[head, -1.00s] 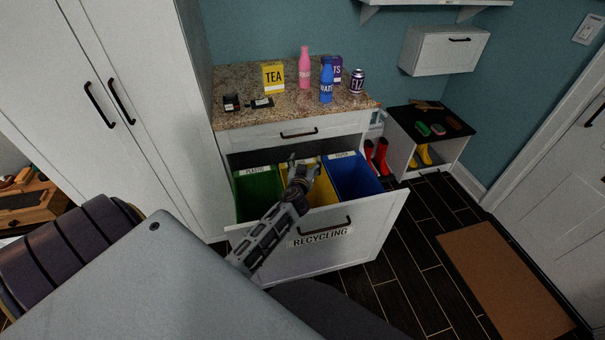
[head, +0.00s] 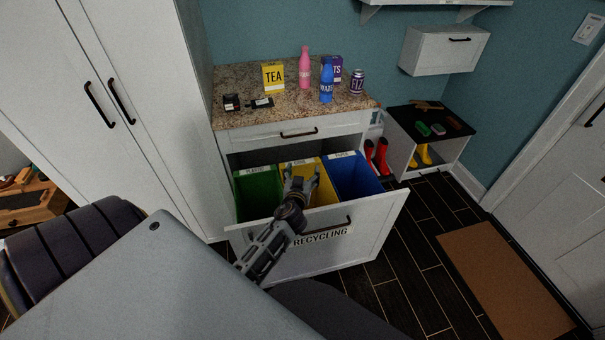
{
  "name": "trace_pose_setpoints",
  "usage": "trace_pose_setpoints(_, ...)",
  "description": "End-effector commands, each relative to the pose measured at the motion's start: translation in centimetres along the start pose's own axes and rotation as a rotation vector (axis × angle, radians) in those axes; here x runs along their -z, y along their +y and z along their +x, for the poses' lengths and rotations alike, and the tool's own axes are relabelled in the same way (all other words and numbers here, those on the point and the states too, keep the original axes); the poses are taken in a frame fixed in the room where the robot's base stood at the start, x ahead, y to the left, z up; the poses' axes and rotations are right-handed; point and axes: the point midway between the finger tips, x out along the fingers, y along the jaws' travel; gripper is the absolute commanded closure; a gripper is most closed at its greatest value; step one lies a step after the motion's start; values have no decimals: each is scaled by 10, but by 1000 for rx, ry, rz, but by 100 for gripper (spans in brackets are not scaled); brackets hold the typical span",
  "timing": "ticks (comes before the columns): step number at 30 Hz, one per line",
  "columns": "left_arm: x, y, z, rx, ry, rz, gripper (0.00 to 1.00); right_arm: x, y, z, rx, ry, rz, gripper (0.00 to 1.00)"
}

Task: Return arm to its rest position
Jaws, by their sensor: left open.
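My left gripper (head: 301,181) is open, with no object visible between its fingers. It is over the yellow bin (head: 304,168), the middle one in the pulled-out recycling drawer (head: 375,222). My left arm reaches up from the lower left across the drawer front and partly hides its label and handle. The inside of the yellow bin is mostly hidden by the gripper. My right gripper is not in view.
A green bin (head: 258,192) and a blue bin (head: 352,178) flank the yellow one. The granite counter (head: 235,118) above holds a tea box (head: 273,77), bottles and a can. Tall cabinets (head: 135,165) stand left. Dark floor and a brown mat (head: 505,285) lie right.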

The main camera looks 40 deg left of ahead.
Motion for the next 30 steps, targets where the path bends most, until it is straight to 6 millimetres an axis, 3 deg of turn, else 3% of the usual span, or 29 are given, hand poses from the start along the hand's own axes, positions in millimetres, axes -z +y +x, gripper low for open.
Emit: trace_pose_setpoints(30, -2, -4, -7, 21, -34, 7, 26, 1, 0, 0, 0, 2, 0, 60)
